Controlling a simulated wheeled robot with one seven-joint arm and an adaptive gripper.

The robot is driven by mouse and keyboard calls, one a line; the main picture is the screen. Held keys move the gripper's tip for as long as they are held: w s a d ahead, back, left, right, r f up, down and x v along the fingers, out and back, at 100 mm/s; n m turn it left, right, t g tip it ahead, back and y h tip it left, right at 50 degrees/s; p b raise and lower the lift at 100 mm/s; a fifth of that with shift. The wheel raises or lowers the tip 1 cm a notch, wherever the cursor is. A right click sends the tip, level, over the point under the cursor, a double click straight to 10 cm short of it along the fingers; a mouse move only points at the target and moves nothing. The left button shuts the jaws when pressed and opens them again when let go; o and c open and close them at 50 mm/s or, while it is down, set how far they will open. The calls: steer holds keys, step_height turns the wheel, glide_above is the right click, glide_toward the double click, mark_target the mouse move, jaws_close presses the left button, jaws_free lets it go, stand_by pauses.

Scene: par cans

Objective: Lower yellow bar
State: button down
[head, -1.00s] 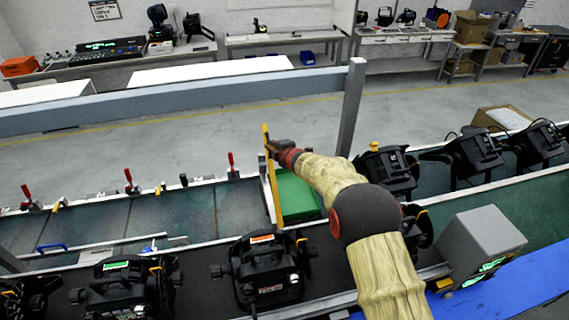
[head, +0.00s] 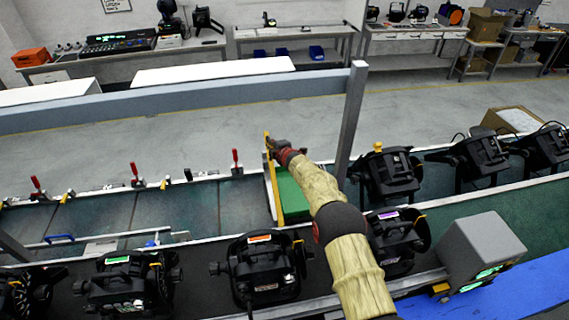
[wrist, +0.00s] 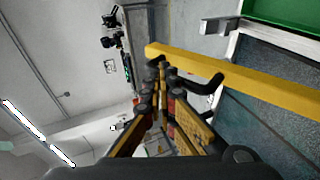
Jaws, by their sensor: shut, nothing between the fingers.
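The yellow bar (head: 273,182) stands nearly upright at the left edge of the green panel (head: 293,195) on the far conveyor. My gripper (head: 271,147) is beside the bar's upper part in the head view. In the wrist view the yellow bar (wrist: 245,80) runs from the centre to the right edge, with a dark handle-like bracket on it. My gripper (wrist: 160,72) is shut and empty, its fingertips close to the bar's free end. I cannot tell whether they touch it.
Black par cans (head: 265,268) line the near belt, and another par can (head: 387,174) stands right of my arm. A grey box (head: 482,245) is at the right.

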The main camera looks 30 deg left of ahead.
steer(key=shift+w+a+f+p, duration=0.15)
steer(key=shift+w+a+f, duration=0.15)
steer(key=shift+f, duration=0.15)
steer(key=shift+w+a+f+p, duration=0.15)
steer(key=shift+w+f+p, duration=0.1)
steer(key=shift+f, duration=0.25)
steer(key=shift+w+a+f+p, duration=0.1)
steer(key=shift+w+a+f, duration=0.2)
steer(key=shift+f, duration=0.15)
